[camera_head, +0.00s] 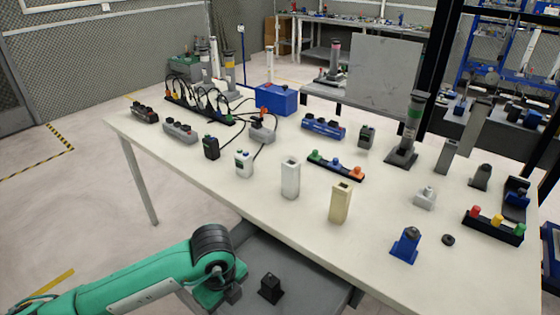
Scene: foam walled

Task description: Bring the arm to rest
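My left arm, green with a black joint, comes in from the lower left and bends down in front of the table (262,210). Its outer part drops toward the bottom edge, and no gripper fingers can be made out there. My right arm and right gripper do not show. The arm appears apart from the table's near edge, below the tabletop.
The white tabletop holds a white block (290,180), a cream block (340,203), a blue holder (405,246), a button strip (493,224) and a blue box (277,99). Cabled devices crowd the far left. Bare tabletop lies at the front right.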

